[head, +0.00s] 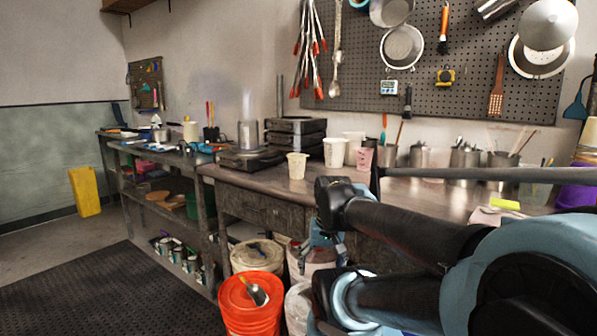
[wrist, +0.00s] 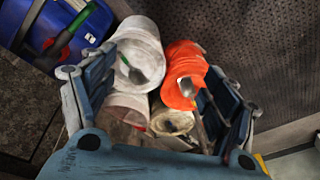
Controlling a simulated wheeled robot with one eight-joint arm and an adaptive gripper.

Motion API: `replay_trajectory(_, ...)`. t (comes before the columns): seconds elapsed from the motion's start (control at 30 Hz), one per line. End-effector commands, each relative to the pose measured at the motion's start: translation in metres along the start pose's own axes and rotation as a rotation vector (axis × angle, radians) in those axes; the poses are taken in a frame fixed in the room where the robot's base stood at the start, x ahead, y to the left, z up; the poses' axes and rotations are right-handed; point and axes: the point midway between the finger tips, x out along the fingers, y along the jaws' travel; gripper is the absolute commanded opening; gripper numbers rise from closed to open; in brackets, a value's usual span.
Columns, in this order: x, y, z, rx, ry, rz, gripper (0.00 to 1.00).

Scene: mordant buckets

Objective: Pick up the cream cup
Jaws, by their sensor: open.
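A cream cup (head: 297,165) stands upright near the front edge of the dark counter in the head view. Taller pale cups (head: 334,152) stand behind and to the right of it. My gripper (wrist: 160,75) is open and empty in the wrist view, its blue fingers spread wide and pointing down over buckets on the floor. In the head view my arm reaches in from the right, in front of the counter, with its end low and partly hidden by its own links. The cream cup does not show in the wrist view.
An orange bucket (head: 250,302) with a scoop and several pale buckets (head: 257,256) stand below the counter front. Black stacked trays (head: 295,137) sit behind the cream cup. A blue bin (wrist: 70,30) shows in the wrist view. A dark mat (head: 110,290) lies clear at left.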

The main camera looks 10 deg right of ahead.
Motion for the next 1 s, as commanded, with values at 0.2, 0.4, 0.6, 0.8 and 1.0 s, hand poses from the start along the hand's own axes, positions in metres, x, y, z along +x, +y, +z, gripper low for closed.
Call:
replay_trajectory(0.2,-0.024,-0.027,-0.043,0.294,-0.015,-0.132,0.82)
replay_trajectory(0.4,-0.045,-0.042,-0.092,0.605,-0.046,-0.265,0.82)
replay_trajectory(0.6,-0.066,-0.047,-0.148,0.906,-0.096,-0.4,0.82)
replay_trajectory(0.8,-0.085,-0.043,-0.207,1.199,-0.167,-0.539,0.82)
replay_trajectory(1.0,-0.104,-0.026,-0.268,1.476,-0.259,-0.683,0.82)
